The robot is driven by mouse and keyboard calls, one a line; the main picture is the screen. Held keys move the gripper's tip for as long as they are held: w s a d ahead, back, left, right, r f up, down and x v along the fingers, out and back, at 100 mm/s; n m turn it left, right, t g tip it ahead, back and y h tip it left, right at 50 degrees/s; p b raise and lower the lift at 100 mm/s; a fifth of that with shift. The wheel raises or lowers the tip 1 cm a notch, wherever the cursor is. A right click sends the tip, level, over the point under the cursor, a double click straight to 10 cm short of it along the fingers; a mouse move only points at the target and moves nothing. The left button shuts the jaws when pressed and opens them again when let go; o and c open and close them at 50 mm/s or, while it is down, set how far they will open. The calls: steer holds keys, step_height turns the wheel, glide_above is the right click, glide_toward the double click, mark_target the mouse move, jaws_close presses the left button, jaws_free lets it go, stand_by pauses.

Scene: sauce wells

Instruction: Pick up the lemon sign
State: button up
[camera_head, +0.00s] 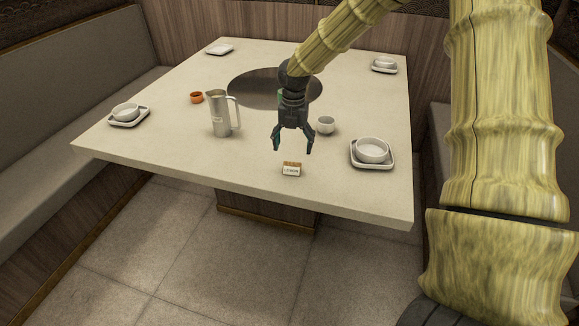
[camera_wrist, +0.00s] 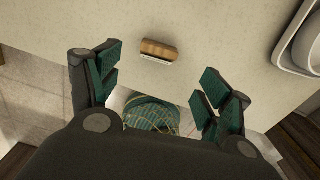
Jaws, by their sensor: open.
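The lemon sign (camera_head: 291,170) is a small white card with dark lettering and a wooden top, standing near the front edge of the table. In the wrist view its wooden top (camera_wrist: 159,48) shows, with a thin white strip along its lower side. My gripper (camera_head: 293,150) is open and empty, pointing down above the table, and appears just above the sign in the head view. In the wrist view the sign lies beyond the fingertips, between their two sides, and nothing is between the fingers.
A metal pitcher (camera_head: 219,117) stands left of my gripper, with an orange cup (camera_head: 196,97) behind it. A white bowl (camera_head: 371,150) on a square plate (camera_head: 389,163) stands farther right. The table (camera_head: 170,155) is clear front left.

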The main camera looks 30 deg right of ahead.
mark_target(292, 164)
steer(key=f, duration=0.3)
steer(key=shift+d+f, duration=0.3)
steer(key=shift+a+f, duration=0.15)
steer(key=shift+f, duration=0.2)
steer(key=shift+w+a+f, duration=0.1)
steer(key=shift+f, duration=1.05)
steer(key=shift+a+f, duration=0.1)
steer(key=shift+f, duration=1)
steer(key=c, duration=0.9)
